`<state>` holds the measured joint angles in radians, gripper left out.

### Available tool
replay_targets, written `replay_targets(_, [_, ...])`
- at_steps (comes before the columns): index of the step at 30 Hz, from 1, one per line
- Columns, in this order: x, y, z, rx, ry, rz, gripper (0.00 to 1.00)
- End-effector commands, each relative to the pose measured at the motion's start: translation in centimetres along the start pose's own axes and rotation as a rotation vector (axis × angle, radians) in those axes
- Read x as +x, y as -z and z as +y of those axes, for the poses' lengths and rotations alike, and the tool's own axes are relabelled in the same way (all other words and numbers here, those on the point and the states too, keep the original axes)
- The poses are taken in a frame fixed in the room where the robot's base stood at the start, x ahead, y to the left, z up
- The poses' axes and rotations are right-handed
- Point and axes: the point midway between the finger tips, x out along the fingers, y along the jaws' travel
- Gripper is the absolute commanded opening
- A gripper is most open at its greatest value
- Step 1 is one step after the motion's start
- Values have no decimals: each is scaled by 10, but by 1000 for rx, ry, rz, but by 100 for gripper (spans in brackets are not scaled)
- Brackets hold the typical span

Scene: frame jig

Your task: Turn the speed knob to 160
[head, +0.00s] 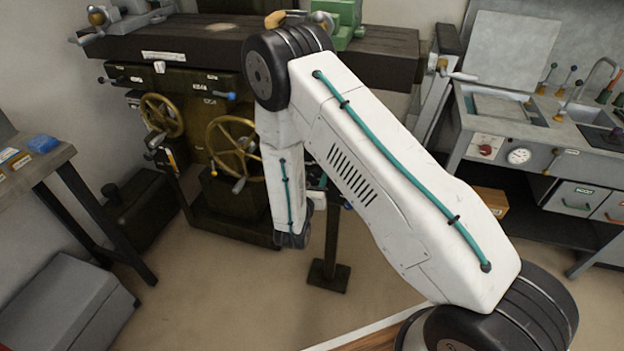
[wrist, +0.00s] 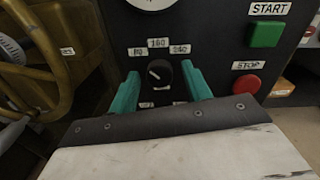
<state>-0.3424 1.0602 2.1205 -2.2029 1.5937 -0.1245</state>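The speed knob (wrist: 159,73) is a round black dial on a dark panel in the wrist view. Labels 80 (wrist: 136,52), 160 (wrist: 158,43) and 240 (wrist: 180,49) curve over it, and more labels below it are partly cut off. A pale mark shows on the left part of the knob; its exact setting is hard to tell. My gripper (wrist: 160,69) is open, with one teal finger on each side of the knob and a gap visible on both sides. In the head view my arm hides the knob and my gripper.
A green START button (wrist: 266,34) and a red STOP button (wrist: 247,84) sit right of the knob. A pale dial (wrist: 150,3) is above. A brass handwheel (wrist: 38,62) stands close on the left. The head view shows a sink bench (head: 510,160) at right and open floor in front.

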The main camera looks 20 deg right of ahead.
Motion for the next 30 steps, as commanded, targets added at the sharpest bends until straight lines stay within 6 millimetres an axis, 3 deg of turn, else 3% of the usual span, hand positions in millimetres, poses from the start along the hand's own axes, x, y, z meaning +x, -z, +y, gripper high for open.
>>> replay_targets(1, [0, 0, 0, 0, 0, 0, 34])
replay_targets(4, [0, 0, 1, 0, -1, 0, 6])
replay_targets(17, [-2, 0, 3, 67, -5, -3, 6])
replay_targets(30, [-2, 0, 3, 405, -5, -14, 6])
